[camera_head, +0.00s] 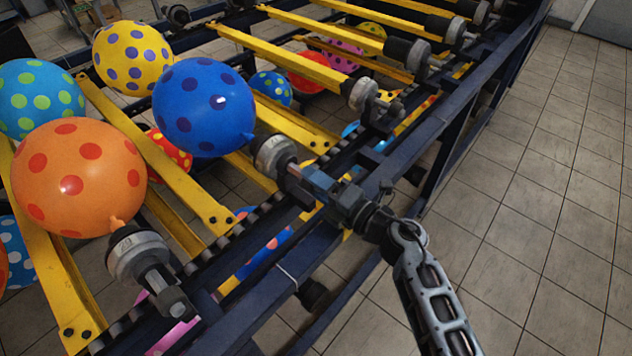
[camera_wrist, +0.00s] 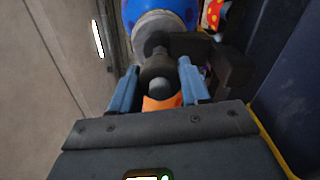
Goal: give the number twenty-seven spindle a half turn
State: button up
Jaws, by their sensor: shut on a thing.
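A spindle (camera_head: 275,157) with a grey metal chuck carries the blue spotted balloon (camera_head: 203,107) on the side rail of the rack. My gripper (camera_head: 322,186) is at the outer end of this spindle, closed on its shaft end. In the wrist view, the two blue fingers of my gripper (camera_wrist: 159,88) stand on either side of the dark rounded end of the spindle (camera_wrist: 157,72), with the grey chuck and blue balloon beyond. I cannot read the number on this spindle, so I cannot tell whether it is twenty-seven.
A neighbouring spindle (camera_head: 140,257) holds an orange balloon (camera_head: 78,178), nearer the camera. Another spindle (camera_head: 362,95) sits farther along the rail. Yellow crossbars (camera_head: 150,150) and a dark blue frame (camera_head: 400,152) surround them. The tiled floor (camera_head: 540,180) at right is clear.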

jog(key=o, duration=1.1)
jog(key=shift+c, duration=0.2)
jog(key=shift+v, duration=3.95)
jog(key=s+d+r+m+t+h, duration=0.1)
jog(key=s+d+r+m+h, duration=0.2)
jog(key=s+d+m, duration=0.3)
jog(key=s+d+r+m+t+h+b, duration=0.1)
jog(key=s+d+r+m+h, duration=0.2)
jog(key=s+m, duration=1.1)
jog(key=s+d+r+m+t+h, duration=0.1)
jog(key=s+d+r+m+h, duration=0.2)
jog(key=s+d+m+h, duration=0.5)
jog(key=s+d+m, duration=0.1)
jog(key=s+m, duration=0.1)
jog(key=s, duration=1.1)
jog(key=shift+r+m+t, duration=0.3)
jog(key=shift+t, duration=0.1)
